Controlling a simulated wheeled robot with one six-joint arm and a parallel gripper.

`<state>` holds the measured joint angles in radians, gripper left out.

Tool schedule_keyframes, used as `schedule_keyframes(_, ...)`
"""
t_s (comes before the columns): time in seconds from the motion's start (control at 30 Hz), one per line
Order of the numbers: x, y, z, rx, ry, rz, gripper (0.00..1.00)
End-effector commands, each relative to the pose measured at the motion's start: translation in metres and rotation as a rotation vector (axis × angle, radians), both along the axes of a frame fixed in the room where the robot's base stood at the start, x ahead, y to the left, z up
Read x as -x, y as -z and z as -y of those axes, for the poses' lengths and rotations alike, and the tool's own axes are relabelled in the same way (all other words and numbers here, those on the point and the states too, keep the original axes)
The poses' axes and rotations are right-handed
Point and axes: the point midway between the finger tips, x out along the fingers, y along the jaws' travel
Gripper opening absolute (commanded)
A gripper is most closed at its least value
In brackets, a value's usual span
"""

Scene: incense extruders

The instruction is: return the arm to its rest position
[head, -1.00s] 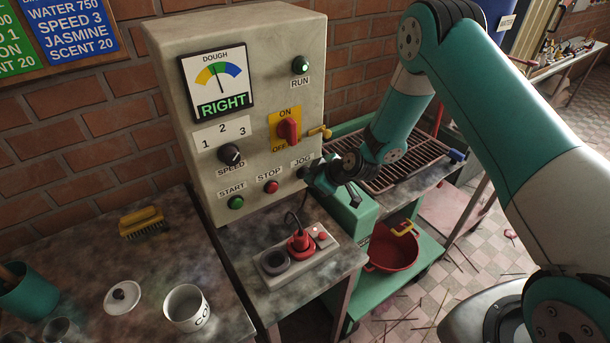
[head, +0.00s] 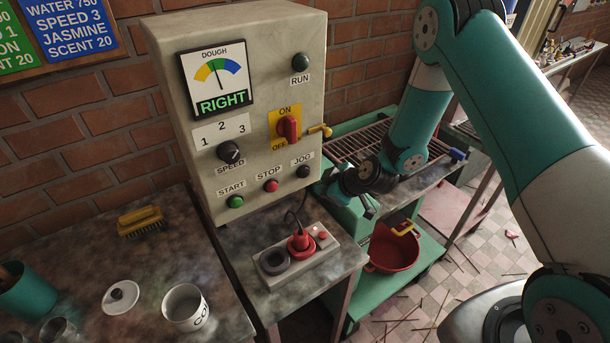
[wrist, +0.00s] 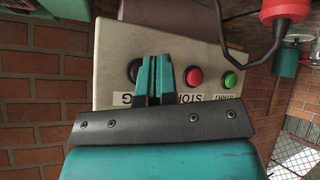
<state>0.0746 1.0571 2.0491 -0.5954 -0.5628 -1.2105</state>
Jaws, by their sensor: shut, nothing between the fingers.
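My gripper (head: 367,211) is shut and empty in the head view. It hangs in the air just right of the grey control box (head: 207,117), below and to the right of the JOG button (head: 303,171). In the wrist view my gripper's closed fingers (wrist: 153,78) point toward the box's lower face, with the red STOP button (wrist: 194,77) and green START button (wrist: 232,80) to their right. My arm reaches in from the right side of the head view.
The RUN lamp (head: 301,62) is dark and the dough gauge (head: 217,76) reads RIGHT. A power strip (head: 293,255) with a red plug is on the table below. A green cart with a wire rack (head: 362,142) and red pot (head: 391,249) stands close to my gripper.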

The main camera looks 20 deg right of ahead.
Motion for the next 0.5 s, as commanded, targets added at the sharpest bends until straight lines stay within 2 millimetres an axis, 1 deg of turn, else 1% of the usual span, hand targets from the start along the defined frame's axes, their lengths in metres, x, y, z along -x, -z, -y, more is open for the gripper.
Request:
schedule_keyframes(0.1,0.010,0.001,0.004,0.000,0.002,0.000,0.00)
schedule_keyframes(0.2,0.015,0.001,0.005,0.000,0.001,0.000,0.00)
schedule_keyframes(0.5,0.017,0.000,0.005,0.000,0.001,0.001,0.00)
